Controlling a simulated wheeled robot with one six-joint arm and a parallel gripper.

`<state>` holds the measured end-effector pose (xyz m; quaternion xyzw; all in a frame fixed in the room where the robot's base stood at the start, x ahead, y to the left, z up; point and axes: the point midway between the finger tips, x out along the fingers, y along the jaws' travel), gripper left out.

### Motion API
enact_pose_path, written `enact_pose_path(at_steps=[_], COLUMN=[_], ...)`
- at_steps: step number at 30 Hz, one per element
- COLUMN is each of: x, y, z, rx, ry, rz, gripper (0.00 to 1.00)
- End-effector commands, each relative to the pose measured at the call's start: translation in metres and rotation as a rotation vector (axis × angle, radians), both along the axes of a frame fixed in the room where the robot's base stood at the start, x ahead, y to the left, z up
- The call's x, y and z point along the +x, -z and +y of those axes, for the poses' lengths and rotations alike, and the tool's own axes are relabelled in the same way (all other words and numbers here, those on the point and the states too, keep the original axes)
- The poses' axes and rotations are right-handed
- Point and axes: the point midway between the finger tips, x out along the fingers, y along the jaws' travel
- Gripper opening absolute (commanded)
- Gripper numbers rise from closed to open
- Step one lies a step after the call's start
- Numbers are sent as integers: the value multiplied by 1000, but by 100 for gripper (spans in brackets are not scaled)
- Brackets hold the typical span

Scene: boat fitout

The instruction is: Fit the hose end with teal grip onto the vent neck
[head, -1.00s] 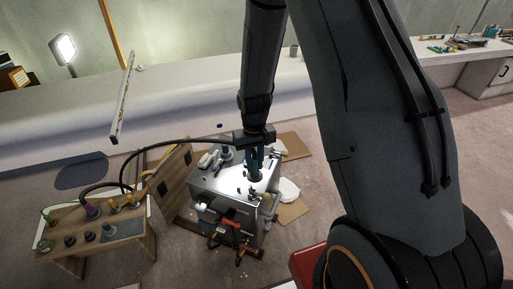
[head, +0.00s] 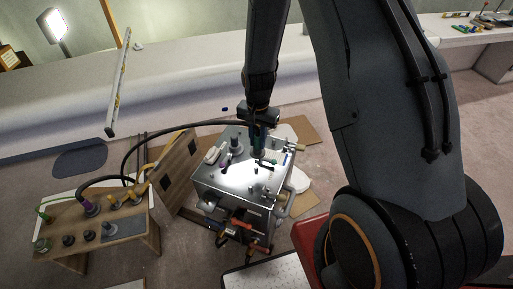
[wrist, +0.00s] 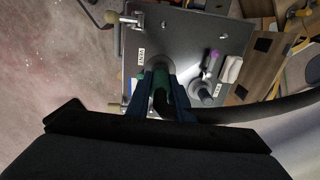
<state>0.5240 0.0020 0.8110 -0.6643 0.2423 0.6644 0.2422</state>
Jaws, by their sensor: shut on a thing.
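My gripper (head: 259,148) is shut on the hose end's teal grip, over the top of the metal tank (head: 232,182). In the wrist view, the blue fingers of my gripper (wrist: 165,88) stand on both sides of the teal grip (wrist: 163,80). The black hose (head: 185,128) arches left from my gripper toward a wooden bench. A round grey shape under the hose end (wrist: 161,67), beside a small label, may be the vent neck. It is mostly hidden, so I cannot tell whether the hose end touches it or sits on it.
A second grey neck (head: 236,143) and a purple-tipped part (head: 225,164) stand left on the tank top. Pipes and orange-handled valves (head: 245,229) are on its front. A wooden bench (head: 125,229) with several fittings stands left. An upright wooden board (head: 172,170) stands between.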

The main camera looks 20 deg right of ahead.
Motion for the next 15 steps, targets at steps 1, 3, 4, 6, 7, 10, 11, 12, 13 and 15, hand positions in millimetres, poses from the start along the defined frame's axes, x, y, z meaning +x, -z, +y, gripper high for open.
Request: enact_pose_path(at_steps=[1, 3, 4, 6, 7, 10, 11, 12, 13, 15], x=[3, 5, 7, 9, 10, 13, 13, 14, 15, 16], y=[10, 20, 23, 31, 35, 44, 46, 49, 50, 53], z=[0, 0, -1, -1, -1, -2, -2, -3, -3, -3], rx=[0, 0, 0, 0, 0, 0, 0, 0, 0, 0], ry=[95, 238, 298, 434, 488, 646, 686, 732, 762, 818], rz=[0, 0, 0, 0, 0, 0, 0, 0, 0, 0], gripper=[0, 0, 0, 0, 0, 0, 0, 0, 0, 0])
